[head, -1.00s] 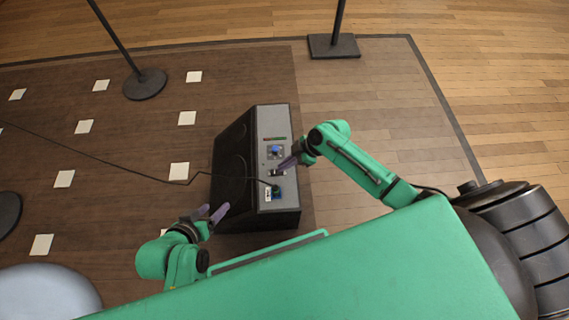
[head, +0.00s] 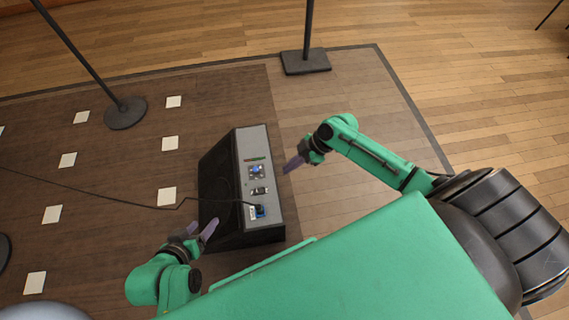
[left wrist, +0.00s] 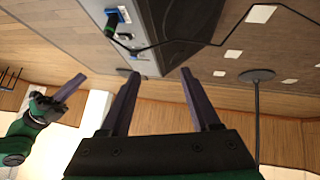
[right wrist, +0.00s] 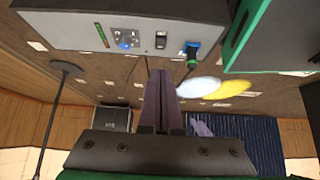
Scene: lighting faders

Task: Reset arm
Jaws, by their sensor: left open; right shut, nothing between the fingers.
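My left gripper (head: 201,230) is open and empty beside the lower left of a black speaker-like box. Its two spread fingers also show in the left wrist view (left wrist: 160,82). My right gripper (head: 289,168) is shut and empty, just right of the box and apart from it. In the right wrist view its fingers (right wrist: 162,75) are pressed together below the grey panel. The grey control panel (head: 256,142) on the box carries a blue knob (head: 256,170), a dark switch (head: 260,190) and a plugged-in cable connector (head: 259,210).
A black cable (head: 120,200) runs left from the connector across the floor. Stand bases (head: 125,113) and (head: 306,61) are beyond the box. White squares (head: 167,196) dot the dark floor. Open floor lies right of the box.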

